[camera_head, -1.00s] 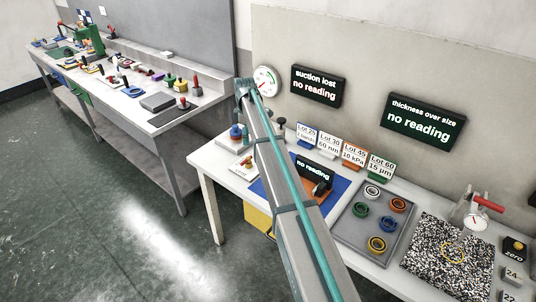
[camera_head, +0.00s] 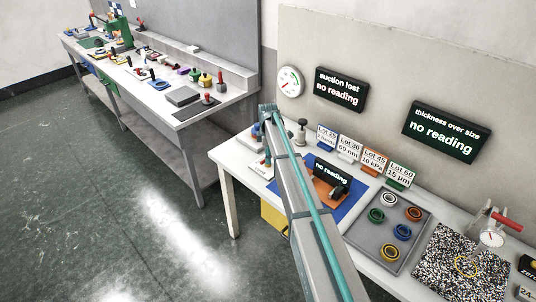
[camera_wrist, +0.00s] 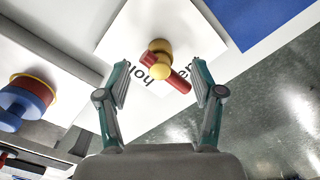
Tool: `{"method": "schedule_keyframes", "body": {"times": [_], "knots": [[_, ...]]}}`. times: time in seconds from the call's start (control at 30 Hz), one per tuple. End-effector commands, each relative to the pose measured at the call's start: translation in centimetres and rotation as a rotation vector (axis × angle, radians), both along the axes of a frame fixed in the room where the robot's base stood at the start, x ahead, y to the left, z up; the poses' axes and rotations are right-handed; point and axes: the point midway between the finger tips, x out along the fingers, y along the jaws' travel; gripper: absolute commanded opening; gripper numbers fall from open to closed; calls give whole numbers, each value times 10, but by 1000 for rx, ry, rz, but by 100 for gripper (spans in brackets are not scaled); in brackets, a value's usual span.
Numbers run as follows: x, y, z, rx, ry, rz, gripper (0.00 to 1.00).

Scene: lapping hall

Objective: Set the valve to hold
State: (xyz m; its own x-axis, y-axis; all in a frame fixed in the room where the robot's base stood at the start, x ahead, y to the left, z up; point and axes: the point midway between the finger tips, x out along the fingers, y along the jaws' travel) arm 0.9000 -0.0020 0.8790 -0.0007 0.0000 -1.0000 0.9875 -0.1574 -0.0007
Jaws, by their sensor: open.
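The valve (camera_wrist: 160,47) has a brass-yellow round hub and knob with a red bar handle, and sits on a white plate (camera_wrist: 125,40). Black lettering is printed beside it; "hold" (camera_wrist: 157,70) can be read, and a second word is partly covered by the handle. My gripper (camera_wrist: 160,66) is open, its two teal-and-grey fingers on either side of the valve handle with gaps at both sides. I cannot tell its height above the plate. In the head view my arm hides much of the valve area and the gripper's fingers.
A blue, red and yellow round part (camera_wrist: 22,103) stands left of the valve in the wrist view. In the head view, a gauge (camera_head: 290,81) and a "suction lost" display (camera_head: 341,89) are on the wall. A grey tray (camera_head: 383,252) of rings lies right of my arm.

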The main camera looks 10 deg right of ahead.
Motion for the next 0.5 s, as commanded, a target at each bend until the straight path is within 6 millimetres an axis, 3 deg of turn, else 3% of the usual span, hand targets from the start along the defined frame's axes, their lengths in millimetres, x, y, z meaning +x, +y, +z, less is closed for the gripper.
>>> {"method": "schedule_keyframes", "body": {"times": [0.37, 0.5], "knots": [[0, 0, -7, 0, -1, 0, 67], [0, 0, -7, 0, -1, 0, 49]]}}
